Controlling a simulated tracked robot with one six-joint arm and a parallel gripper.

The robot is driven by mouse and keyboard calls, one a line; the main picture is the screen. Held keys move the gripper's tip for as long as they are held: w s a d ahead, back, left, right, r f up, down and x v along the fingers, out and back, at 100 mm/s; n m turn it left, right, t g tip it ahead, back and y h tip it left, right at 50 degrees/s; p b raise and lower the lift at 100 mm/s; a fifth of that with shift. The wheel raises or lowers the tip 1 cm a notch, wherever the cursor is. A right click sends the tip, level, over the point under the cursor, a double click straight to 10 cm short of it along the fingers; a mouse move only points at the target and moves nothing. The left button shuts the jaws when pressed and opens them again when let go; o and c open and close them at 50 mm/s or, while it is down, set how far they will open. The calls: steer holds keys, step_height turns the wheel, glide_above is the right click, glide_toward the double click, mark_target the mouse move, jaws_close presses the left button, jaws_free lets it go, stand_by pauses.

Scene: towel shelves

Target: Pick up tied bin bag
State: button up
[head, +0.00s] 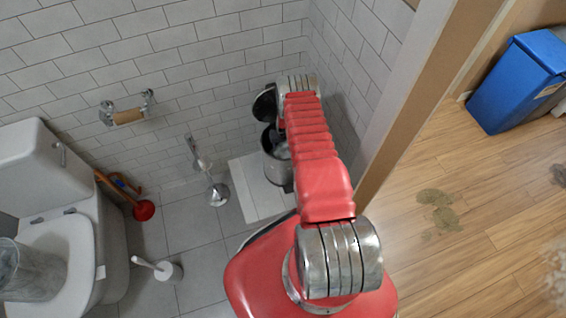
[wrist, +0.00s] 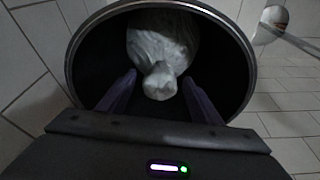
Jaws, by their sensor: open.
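The tied bin bag (wrist: 162,50) is pale grey-white and sits inside the round bin (wrist: 248,70), with its knotted top toward me in the wrist view. My gripper (wrist: 160,84) is open at the bin's mouth, with one dark finger on each side of the knot. I cannot tell whether the fingers touch the bag. In the head view the grey bin (head: 276,168) stands in the corner with its lid (head: 264,103) raised. A little of the bag (head: 281,150) shows there. My red arm hides the gripper in that view.
A toilet (head: 60,250), a plunger (head: 143,210), a toilet brush (head: 168,271) and a metal stand (head: 217,193) are to the left. A tiled wall is close behind. A blue bin (head: 515,82) stands on the wooden floor at right, near stains (head: 440,210).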

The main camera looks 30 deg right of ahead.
steer(key=shift+c, duration=0.7)
jaws_close()
stand_by(0.3)
